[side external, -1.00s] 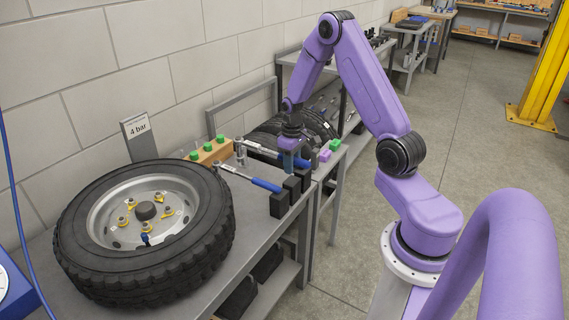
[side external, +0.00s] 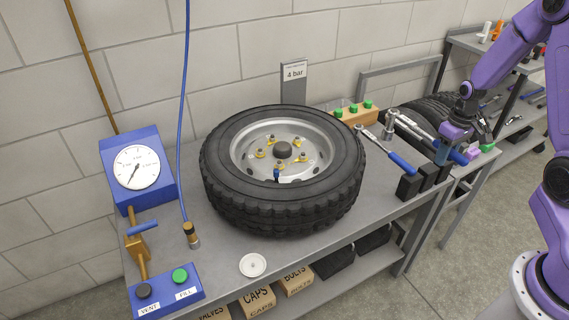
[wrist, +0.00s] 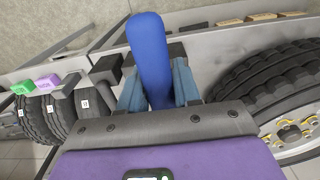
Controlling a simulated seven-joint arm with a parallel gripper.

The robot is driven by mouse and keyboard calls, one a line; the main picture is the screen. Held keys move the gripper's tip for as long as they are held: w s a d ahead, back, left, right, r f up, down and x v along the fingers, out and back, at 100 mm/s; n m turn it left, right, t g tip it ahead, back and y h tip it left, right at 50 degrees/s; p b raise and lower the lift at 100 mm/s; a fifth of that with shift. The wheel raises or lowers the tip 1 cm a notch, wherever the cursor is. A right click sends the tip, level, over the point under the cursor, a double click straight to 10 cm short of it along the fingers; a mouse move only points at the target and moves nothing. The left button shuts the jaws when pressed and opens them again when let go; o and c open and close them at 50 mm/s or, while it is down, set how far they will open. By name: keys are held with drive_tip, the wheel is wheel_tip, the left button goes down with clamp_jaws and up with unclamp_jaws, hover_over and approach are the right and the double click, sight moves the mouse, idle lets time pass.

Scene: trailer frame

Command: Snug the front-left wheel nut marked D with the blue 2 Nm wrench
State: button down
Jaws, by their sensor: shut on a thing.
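My gripper (side external: 443,152) is shut on a blue-handled wrench (side external: 458,154), held above the right end of the bench. Its chrome shaft and socket point left toward the wheel. In the wrist view the blue handle (wrist: 150,55) stands between the fingers (wrist: 158,90). A second blue-handled wrench (side external: 402,163) lies below it near black blocks. No torque marking is readable on either. The wheel (side external: 282,170) lies flat on the bench, with several gold-coloured nuts (side external: 260,154) around its hub (side external: 283,149). The nut letters are too small to read. My gripper is apart from the wheel, to its right.
Black blocks (side external: 409,187) stand at the bench's right end. A wooden block (side external: 345,117) with green-topped pieces and a "4 bar" sign (side external: 294,72) are behind. A gauge (side external: 137,167), hose fitting (side external: 191,235), VENT/FILL box (side external: 165,291) and white disc (side external: 253,265) are left.

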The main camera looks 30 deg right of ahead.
drive_tip(key=shift+w, duration=0.1)
idle(0.3)
wheel_tip(320, 180, up, 12)
drive_tip(key=shift+f, duration=0.1)
drive_tip(key=w+a+n, duration=0.3)
drive_tip(key=w+a, duration=0.1)
drive_tip(key=a, duration=0.9)
drive_tip(key=w+a+n, duration=0.3)
drive_tip(key=w+a, duration=0.2)
drive_tip(key=a, duration=0.8)
drive_tip(key=shift+n, duration=0.3)
drive_tip(key=shift+s+a+f, duration=0.1)
drive_tip(key=shift+a+f, duration=0.1)
drive_tip(key=shift+f, duration=1)
drive_tip(key=shift+s+a+f, duration=0.1)
drive_tip(key=shift+a+f, duration=0.05)
drive_tip(key=shift+f, duration=1.05)
